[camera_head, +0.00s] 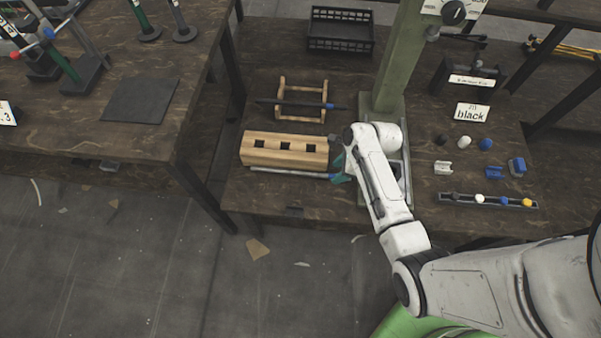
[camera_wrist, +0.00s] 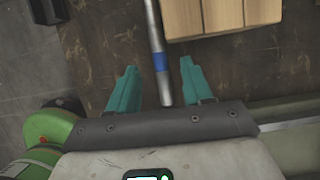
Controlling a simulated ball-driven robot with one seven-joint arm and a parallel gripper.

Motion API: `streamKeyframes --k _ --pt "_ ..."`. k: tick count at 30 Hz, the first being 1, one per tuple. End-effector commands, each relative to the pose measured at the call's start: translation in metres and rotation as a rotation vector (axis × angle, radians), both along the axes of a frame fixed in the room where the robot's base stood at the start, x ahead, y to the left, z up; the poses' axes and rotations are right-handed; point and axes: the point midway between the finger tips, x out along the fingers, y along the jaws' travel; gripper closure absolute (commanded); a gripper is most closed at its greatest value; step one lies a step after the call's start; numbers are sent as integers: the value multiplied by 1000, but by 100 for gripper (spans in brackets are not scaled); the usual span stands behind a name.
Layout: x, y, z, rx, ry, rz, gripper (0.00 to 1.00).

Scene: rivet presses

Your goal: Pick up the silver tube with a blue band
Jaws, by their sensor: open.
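The silver tube with a blue band (camera_head: 290,172) lies on the workbench along the front side of a wooden block with square holes (camera_head: 284,150). Its blue band is near its right end, beside my gripper (camera_head: 339,168). In the wrist view the tube (camera_wrist: 154,30) runs down between the two teal fingers of my gripper (camera_wrist: 158,66), with the band level with the fingertips. The fingers are apart, with a gap on each side of the tube. I cannot tell their height above it. The wooden block (camera_wrist: 215,15) is close beside the tube there.
A wooden rack (camera_head: 302,86) holding a dark rod with a blue band stands behind the block. A green press column (camera_head: 398,60) rises close behind my arm. A black crate (camera_head: 340,32) is at the back. Small coloured parts lie right of the arm.

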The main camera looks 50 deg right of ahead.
Motion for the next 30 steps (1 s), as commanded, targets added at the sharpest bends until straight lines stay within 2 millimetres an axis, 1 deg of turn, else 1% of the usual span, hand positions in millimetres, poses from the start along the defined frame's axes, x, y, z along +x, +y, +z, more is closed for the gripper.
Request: streamKeyframes --k 1,5,14,30 --pt "4 3 -8 0 1 1 50" --pt "8 5 -21 0 1 1 50" --pt "9 6 -24 -1 -1 0 50" --pt "9 7 -24 -1 -1 1 100"
